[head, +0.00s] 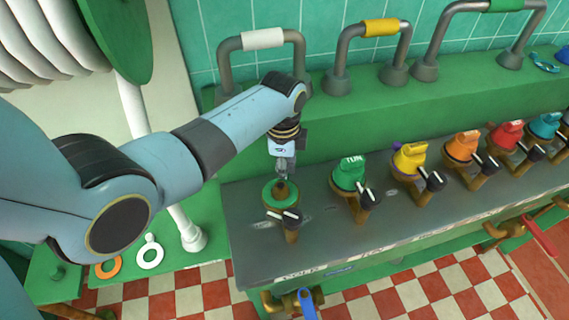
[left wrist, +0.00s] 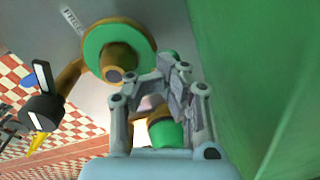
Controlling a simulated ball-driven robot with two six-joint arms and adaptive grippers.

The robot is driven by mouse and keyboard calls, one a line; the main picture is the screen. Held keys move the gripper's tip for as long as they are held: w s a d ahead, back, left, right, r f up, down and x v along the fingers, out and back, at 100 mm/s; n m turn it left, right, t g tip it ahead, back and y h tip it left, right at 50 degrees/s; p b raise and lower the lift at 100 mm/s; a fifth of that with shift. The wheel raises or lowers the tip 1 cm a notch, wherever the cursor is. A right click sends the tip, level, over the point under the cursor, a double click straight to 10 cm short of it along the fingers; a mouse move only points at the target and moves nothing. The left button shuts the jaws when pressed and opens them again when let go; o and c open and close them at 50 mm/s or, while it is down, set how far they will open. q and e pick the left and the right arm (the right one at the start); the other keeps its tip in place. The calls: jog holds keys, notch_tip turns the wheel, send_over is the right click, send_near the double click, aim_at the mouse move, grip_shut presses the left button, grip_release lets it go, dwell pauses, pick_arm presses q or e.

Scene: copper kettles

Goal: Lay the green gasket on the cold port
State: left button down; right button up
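The green gasket (head: 269,201) is a flat green ring. It sits around the brass cold port, above the COLD label on the grey bench, in the head view. In the left wrist view the gasket (left wrist: 94,41) circles the brass port (left wrist: 119,57), whose end pokes through the hole. My left gripper (head: 284,175) points down just behind and above the port. In the left wrist view its fingers (left wrist: 163,78) are close together beside the gasket's rim. I cannot tell whether they touch or pinch it. My right gripper is not in view.
Along the bench stand taps with green (head: 349,172), yellow (head: 411,158), orange (head: 462,147) and red (head: 506,135) caps. A black-handled lever (head: 291,217) is just in front of the cold port. Orange (head: 108,268) and white (head: 150,254) rings lie at lower left.

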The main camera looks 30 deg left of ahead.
pick_arm(q)
jog(key=shift+f, duration=0.1)
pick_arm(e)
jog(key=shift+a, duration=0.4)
pick_arm(q)
jog(key=shift+f, duration=0.25)
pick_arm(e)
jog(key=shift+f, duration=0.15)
pick_arm(q)
jog(key=c, duration=2)
grip_release()
jog(key=o, duration=0.6)
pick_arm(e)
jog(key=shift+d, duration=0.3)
pick_arm(q)
jog(key=r, duration=1.2)
jog(key=shift+s+d, duration=0.1)
jog(key=shift+s, duration=0.25)
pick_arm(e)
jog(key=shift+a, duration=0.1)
